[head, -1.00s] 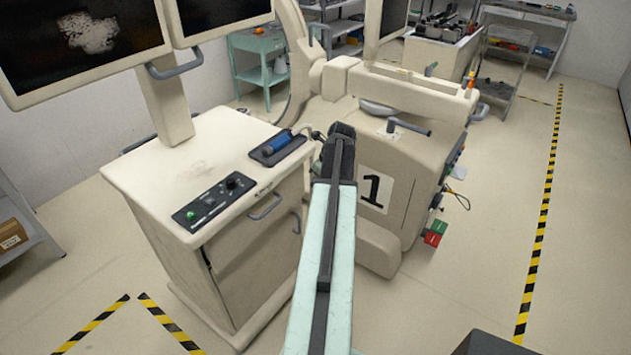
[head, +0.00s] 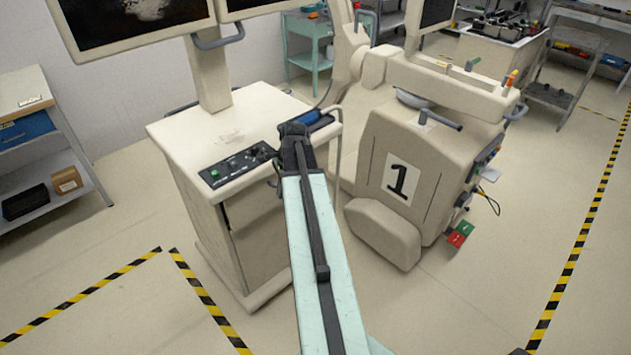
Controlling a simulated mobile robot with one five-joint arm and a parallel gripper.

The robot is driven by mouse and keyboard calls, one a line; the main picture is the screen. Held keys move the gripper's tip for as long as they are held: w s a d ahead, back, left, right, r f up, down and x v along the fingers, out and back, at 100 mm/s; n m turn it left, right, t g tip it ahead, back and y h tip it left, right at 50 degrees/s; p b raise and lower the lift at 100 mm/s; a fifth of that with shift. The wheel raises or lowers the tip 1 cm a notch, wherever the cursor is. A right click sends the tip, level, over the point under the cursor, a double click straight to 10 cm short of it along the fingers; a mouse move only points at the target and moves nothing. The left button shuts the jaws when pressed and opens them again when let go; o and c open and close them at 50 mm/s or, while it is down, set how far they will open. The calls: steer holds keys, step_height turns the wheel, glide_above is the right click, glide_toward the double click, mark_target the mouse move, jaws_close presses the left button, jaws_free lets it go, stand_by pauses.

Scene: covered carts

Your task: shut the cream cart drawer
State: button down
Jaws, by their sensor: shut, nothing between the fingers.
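The cream cart (head: 190,150) stands left of centre, with a control panel on its top and screens above. Its drawer front (head: 252,203) is on the upper part of the side facing me. My arm covers part of this front, so I cannot tell how far the drawer stands out. My gripper (head: 293,130) is a dark shape at the far end of my arm, in front of the cart's right top edge. It is shut and empty. Its fingertips are hard to make out, and I cannot tell whether it touches the cart.
A cream machine marked 1 (head: 402,180) stands close on the right of the cart. A grey shelf (head: 50,190) with boxes is at the left wall. A mint side table (head: 305,45) is behind. Striped tape marks the floor, which is clear in front and at right.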

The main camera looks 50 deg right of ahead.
steer(key=w+a+n+g, duration=0.2)
steer(key=a+n, duration=2.1)
steer(key=a, duration=1.6)
steer(key=shift+w+f+h, duration=0.3)
steer(key=shift+w+h, duration=0.05)
steer(key=shift+h, duration=0.05)
